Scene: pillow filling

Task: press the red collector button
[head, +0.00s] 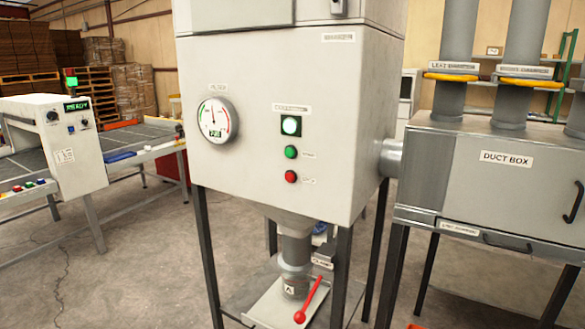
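The red collector button (291,177) is on the front face of the white collector cabinet (260,120), low and right of its middle. A green button (291,152) sits just above it. A lit white-green lamp (291,125) is above both, under a small label. A round dial gauge (214,118) is to their left. Nothing covers the red button. Neither of my grippers shows in the head view.
Below the cabinet are a hopper outlet and a red-knobbed lever (309,300). A table with a "READY" console (75,145) stands at left. Open concrete floor (130,255) lies left of the cabinet.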

